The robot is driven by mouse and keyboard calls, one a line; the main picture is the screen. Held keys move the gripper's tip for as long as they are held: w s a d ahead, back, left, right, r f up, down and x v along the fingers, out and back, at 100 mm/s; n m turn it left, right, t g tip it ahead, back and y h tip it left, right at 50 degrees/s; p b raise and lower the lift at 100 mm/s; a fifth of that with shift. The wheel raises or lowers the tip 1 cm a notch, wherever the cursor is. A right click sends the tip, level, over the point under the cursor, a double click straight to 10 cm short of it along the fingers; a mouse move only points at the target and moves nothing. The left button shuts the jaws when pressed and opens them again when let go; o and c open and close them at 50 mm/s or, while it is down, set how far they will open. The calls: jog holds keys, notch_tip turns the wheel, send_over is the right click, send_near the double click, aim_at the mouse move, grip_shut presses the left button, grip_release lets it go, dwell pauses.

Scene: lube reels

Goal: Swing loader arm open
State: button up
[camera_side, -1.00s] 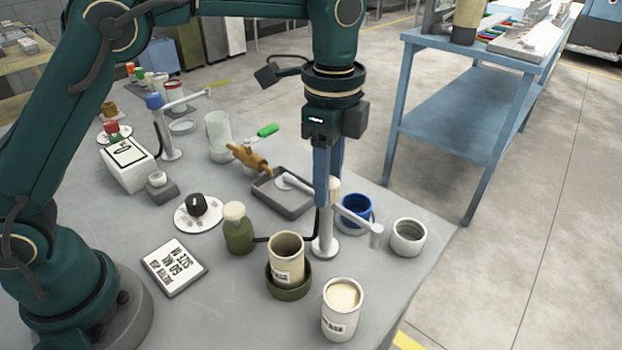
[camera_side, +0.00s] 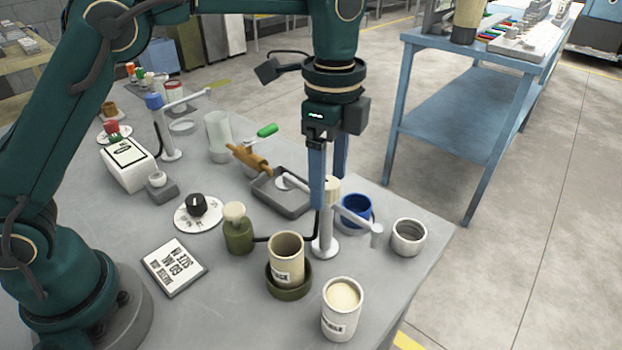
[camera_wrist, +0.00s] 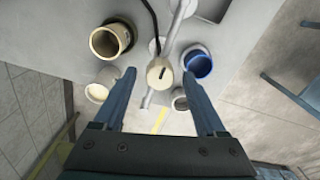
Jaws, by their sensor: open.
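The loader arm is a light grey swing bar (camera_side: 357,219) on an upright post with a round grey foot (camera_side: 325,247). A cream knob (camera_side: 330,187) tops the post. The bar runs from the tray side to a short grey cylinder at its front right end. My gripper (camera_side: 328,192) points down at the knob, its fingers apart. In the wrist view the cream knob (camera_wrist: 160,73) shows between the open fingertips (camera_wrist: 160,78), with a gap on each side. No grip on it is visible, and the bar (camera_wrist: 173,35) passes behind the knob.
A blue cup (camera_side: 355,209) and a white cup (camera_side: 408,237) stand right of the post. A beige cup in a green holder (camera_side: 289,285), a filled white cup (camera_side: 342,308) and a green bottle (camera_side: 238,232) stand left and in front. A grey tray (camera_side: 292,208) lies behind.

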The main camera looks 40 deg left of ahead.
aim_at(329, 182)
jog(key=shift+r, duration=2.3)
